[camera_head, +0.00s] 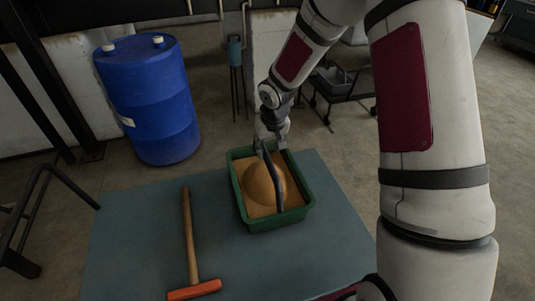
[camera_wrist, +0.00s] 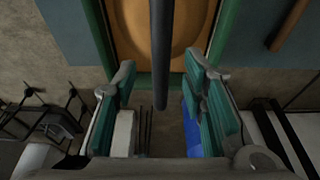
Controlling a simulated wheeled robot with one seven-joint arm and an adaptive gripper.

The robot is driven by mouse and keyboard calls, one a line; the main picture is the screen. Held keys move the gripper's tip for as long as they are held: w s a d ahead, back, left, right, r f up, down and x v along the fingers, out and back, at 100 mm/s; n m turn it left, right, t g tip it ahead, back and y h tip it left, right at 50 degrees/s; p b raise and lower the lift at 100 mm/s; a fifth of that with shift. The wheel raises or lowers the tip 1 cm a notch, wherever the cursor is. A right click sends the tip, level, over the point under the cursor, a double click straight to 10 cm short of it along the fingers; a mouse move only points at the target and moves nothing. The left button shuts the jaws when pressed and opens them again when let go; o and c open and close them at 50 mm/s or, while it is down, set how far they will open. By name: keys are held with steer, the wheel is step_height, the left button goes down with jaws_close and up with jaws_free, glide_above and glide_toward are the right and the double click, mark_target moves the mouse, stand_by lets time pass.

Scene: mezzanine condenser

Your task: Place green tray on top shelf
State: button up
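The green tray (camera_head: 296,214) sits on the blue-grey table, near its far edge. It holds a tan board with a round domed brown piece (camera_head: 253,180), and a dark bar-like handle (camera_head: 275,182) runs over it lengthwise. My gripper (camera_head: 270,143) is at the tray's far end, above the rim. In the wrist view, my gripper (camera_wrist: 160,75) has its two teal-padded fingers apart, with the dark handle (camera_wrist: 161,45) between them and a visible gap on each side. The tray's green side walls (camera_wrist: 91,22) show beyond the fingers. No top shelf is clearly recognisable.
A hammer with an orange head (camera_head: 194,290) and wooden handle lies on the table (camera_head: 130,225), left of the tray. A blue barrel (camera_head: 150,100) stands behind at left. A dark wheeled cart (camera_head: 343,85) stands behind at right. The table's left part is clear.

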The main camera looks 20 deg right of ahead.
steer(key=s+d+r+h, duration=0.1)
steer(key=s+r, duration=0.7)
steer(key=r, duration=0.3)
steer(key=s+d+r+h, duration=0.1)
steer(key=s+r, duration=0.7)
steer(key=r, duration=0.3)
steer(key=s+a+r+y, duration=0.1)
steer(key=s+r, duration=0.1)
steer(key=s, duration=0.7)
steer(key=s+r+t+y, duration=0.1)
steer(key=s+r, duration=0.2)
steer(key=s, duration=0.6)
steer(key=shift+a, duration=0.35)
